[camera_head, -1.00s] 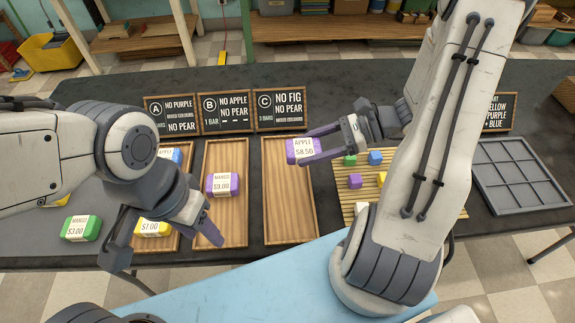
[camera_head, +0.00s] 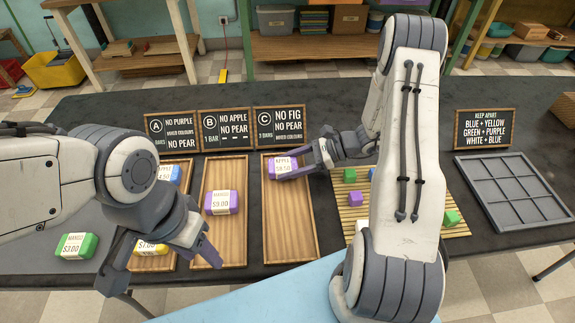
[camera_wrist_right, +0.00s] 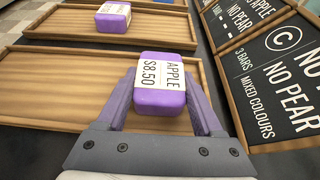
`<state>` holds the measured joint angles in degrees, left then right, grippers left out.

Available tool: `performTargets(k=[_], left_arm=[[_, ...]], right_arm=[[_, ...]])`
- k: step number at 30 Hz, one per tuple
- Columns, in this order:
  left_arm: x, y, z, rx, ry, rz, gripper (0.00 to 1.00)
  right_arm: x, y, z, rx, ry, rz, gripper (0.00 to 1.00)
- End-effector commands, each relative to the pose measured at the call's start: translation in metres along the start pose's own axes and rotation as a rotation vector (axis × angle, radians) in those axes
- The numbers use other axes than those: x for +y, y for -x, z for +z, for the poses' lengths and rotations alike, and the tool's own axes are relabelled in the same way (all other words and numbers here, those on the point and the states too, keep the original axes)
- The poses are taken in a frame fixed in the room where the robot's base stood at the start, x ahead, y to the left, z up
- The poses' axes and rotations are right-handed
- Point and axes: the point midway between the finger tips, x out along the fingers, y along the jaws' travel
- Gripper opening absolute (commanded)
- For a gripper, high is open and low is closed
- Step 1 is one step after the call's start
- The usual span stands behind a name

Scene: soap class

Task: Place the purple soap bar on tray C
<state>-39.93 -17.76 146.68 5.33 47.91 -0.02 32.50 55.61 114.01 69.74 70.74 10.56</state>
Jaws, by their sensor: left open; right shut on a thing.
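The purple soap bar (camera_head: 282,165), with a white label reading APPLE $8.50, is held between the fingers of my right gripper (camera_head: 300,165). It is over the far part of tray C (camera_head: 290,225), the wooden tray below sign C. In the right wrist view the bar (camera_wrist_right: 161,97) sits between both fingertips, above the tray's bare wood (camera_wrist_right: 50,95); I cannot tell whether it touches the tray. Tray C is otherwise empty. My left gripper (camera_head: 160,255) is open and empty, over the near end of tray A (camera_head: 158,262).
Tray B (camera_head: 225,240) holds a purple MANGO bar (camera_head: 221,202). Tray A holds a blue bar and a yellow bar (camera_head: 150,247). A green bar (camera_head: 76,245) lies left of it. Signs A, B and C (camera_head: 279,127) stand behind the trays. A slatted mat with coloured cubes lies right.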

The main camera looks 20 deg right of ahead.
Motion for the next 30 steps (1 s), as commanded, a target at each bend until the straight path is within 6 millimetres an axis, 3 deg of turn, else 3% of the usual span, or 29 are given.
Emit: performTargets(k=[8, 9, 10, 11, 23, 30], left_arm=[[0.000, -0.003, 0.000, 0.000, 0.000, 0.000, 0.50], [0.000, -0.002, 0.000, 0.000, 0.000, 0.000, 0.50], [0.000, -0.002, 0.000, 0.000, 0.000, 0.000, 0.50], [0.000, -0.002, 0.000, 0.000, 0.000, 0.000, 0.50], [0.000, 0.001, 0.000, 0.000, 0.000, 0.000, 0.50], [0.000, -0.001, 0.000, 0.000, 0.000, 0.000, 0.50]], right_arm=[[0.000, -0.002, -0.004, 0.000, 0.000, 0.000, 0.07], [0.000, -0.001, -0.003, 0.000, 0.000, 0.000, 0.84], [0.000, -0.001, -0.003, 0.000, 0.000, 0.000, 0.95], [0.000, -0.001, -0.003, 0.000, 0.000, 0.000, 0.98], [-0.001, 0.004, 0.001, 0.000, 0.000, -0.002, 0.98], [-0.001, 0.049, 0.000, 0.002, 0.002, -0.007, 0.98]])
